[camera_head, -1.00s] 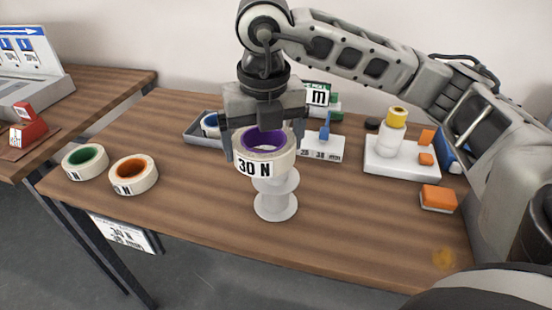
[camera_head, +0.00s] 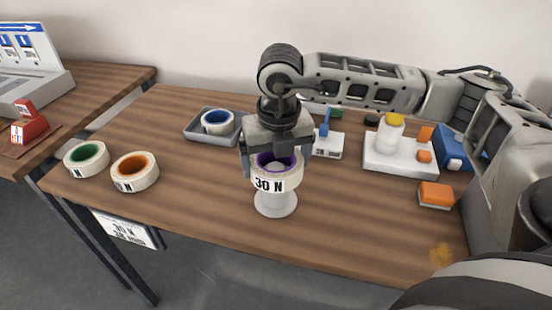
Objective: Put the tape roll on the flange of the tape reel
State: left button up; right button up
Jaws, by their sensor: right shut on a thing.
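The tape roll (camera_head: 270,184) is cream with a purple core and a "30 N" label. My right gripper (camera_head: 276,165) points down from above and is shut on it. The white tape reel (camera_head: 276,204) stands upright on the table beneath the roll. The roll is around the top of the reel, and a pale round top shows inside the purple core. The roll hides the reel's upper flange, so I cannot tell whether it rests on it. My left gripper is not in view.
Rolls with green (camera_head: 87,158) and orange (camera_head: 134,171) cores lie at the left. A grey tray (camera_head: 192,131) holds a blue-cored roll (camera_head: 217,122). A white base (camera_head: 400,164) with a yellow-topped bottle (camera_head: 390,132) and an orange block (camera_head: 435,195) are at the right. The front table is clear.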

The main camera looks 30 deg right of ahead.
jog(key=o, duration=0.8)
jog(key=shift+c, duration=0.2)
jog(key=shift+r+p, duration=0.15)
jog(key=shift+p, duration=0.15)
notch_tip(320, 180, up, 12)
jog(key=s+b, duration=0.1)
jog(key=shift+s+a, duration=0.2)
jog(key=shift+a, duration=0.05)
jog(key=shift+s, duration=0.1)
